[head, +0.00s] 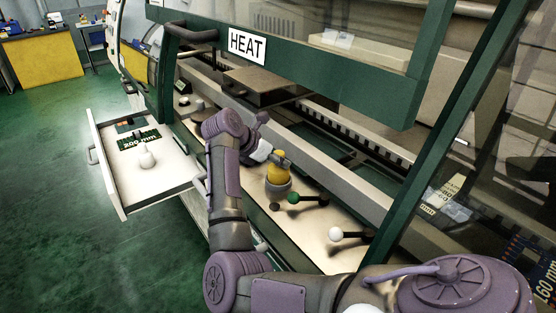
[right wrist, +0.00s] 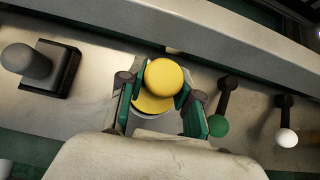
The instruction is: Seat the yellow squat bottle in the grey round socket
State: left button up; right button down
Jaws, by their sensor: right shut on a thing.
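The yellow squat bottle (head: 278,174) stands upright on the pale front ledge of the machine. In the right wrist view its round yellow top (right wrist: 164,78) lies between the green finger pads. My right gripper (head: 275,158) is shut on the bottle from its upper left side. The grey round socket (head: 276,187) shows as a grey ring around the bottle's lower part. A pale strip of rim shows under the bottle in the right wrist view. Whether the bottle rests fully on the socket floor is hidden. My left gripper is not in view.
A lever with a green ball (head: 294,197) stands close right of the socket, and one with a white ball (head: 335,233) farther right. A grey knob on a black base (right wrist: 38,66) is to the left. An open drawer (head: 120,185) juts out left. A rail runs behind.

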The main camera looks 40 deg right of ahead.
dwell(0.3)
jog(key=c, duration=0.7)
grip_release()
jog(key=shift+v, duration=3.75)
